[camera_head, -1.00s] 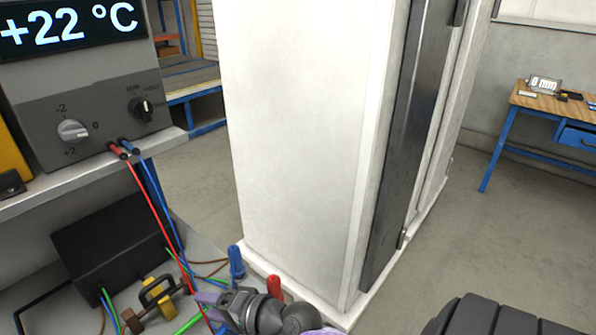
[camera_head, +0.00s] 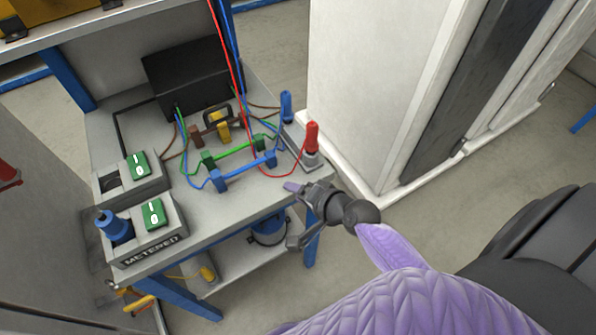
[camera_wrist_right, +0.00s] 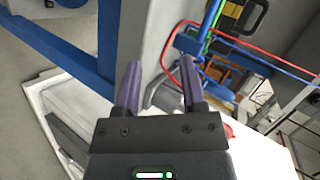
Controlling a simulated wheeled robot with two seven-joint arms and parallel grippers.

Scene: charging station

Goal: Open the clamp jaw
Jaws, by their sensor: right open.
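A yellow and brown clamp-like piece with a dark handle (camera_head: 218,124) sits on the bench top, in front of a black box. A green clamp-like piece (camera_head: 240,152) and a blue one (camera_head: 245,172) lie nearer me, with wires on them. I cannot tell which has the clamp jaw. My right gripper (camera_head: 296,213) is open and empty, at the bench's right front edge, apart from these pieces. In the right wrist view its two purple fingers (camera_wrist_right: 162,64) are spread, with part of the blue piece (camera_wrist_right: 188,43) beyond them. My left gripper is not in view.
The grey bench (camera_head: 190,230) also holds a black box (camera_head: 188,75), a red plug (camera_head: 311,137), a blue plug (camera_head: 286,106) and two switch units with green rockers (camera_head: 154,214). Red and blue wires hang down over it. A white cabinet (camera_head: 360,90) stands to the right.

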